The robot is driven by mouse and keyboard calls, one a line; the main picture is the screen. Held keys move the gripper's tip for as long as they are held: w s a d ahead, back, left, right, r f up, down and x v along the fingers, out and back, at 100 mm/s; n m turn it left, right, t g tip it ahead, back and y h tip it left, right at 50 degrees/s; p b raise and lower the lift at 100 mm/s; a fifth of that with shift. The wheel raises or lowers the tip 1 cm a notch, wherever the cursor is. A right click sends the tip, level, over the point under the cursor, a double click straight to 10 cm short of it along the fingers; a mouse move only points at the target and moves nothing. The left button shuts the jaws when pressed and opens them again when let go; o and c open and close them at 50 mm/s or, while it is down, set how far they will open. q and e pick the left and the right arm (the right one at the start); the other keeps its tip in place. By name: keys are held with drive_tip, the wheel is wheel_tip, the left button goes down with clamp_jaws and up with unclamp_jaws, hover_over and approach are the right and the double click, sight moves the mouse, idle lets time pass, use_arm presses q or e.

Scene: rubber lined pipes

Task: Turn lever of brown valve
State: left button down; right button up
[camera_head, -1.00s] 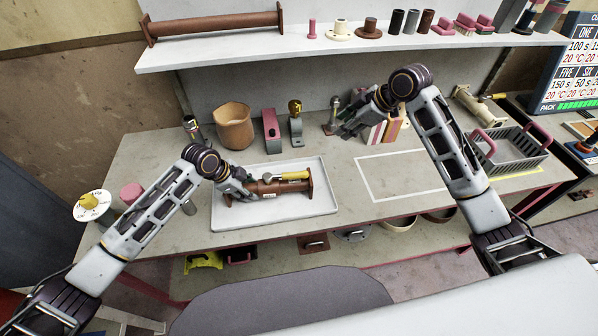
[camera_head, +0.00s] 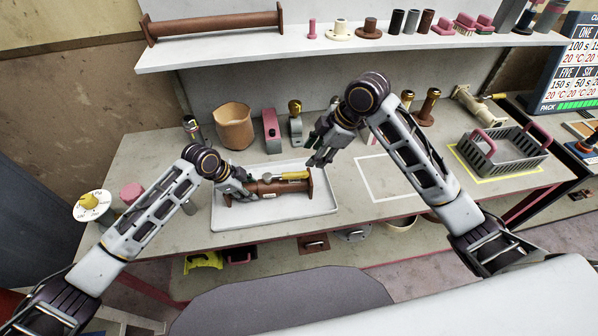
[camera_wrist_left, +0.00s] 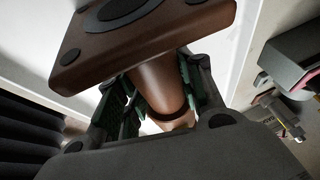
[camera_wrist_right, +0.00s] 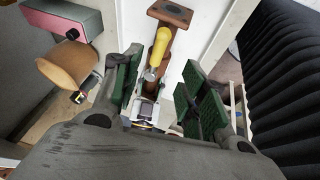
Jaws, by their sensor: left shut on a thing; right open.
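The brown valve (camera_head: 268,193) lies in a white tray (camera_head: 232,220) on the bench. Its yellow-handled lever (camera_head: 294,175) lies along the pipe, pointing right. My left gripper (camera_head: 232,192) is shut on the valve's left end; the left wrist view shows the fingers (camera_wrist_left: 160,95) on both sides of the brown pipe (camera_wrist_left: 162,82) beneath its square flange. My right gripper (camera_head: 316,160) is open and empty, above and behind the tray's right end. In the right wrist view, the yellow lever handle (camera_wrist_right: 160,46) shows beyond and between the open fingers (camera_wrist_right: 165,92).
A tan cup (camera_head: 234,127), a pink-and-grey block (camera_head: 271,132) and a grey piece with a yellow knob (camera_head: 295,122) stand behind the tray. A grey basket (camera_head: 503,155) with pink handles is at the right. The white-outlined bench area (camera_head: 385,180) is clear.

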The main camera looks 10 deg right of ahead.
sight(298, 173)
drive_tip(key=shift+x, duration=6)
drive_tip(key=shift+d, duration=0.1)
clamp_jaws()
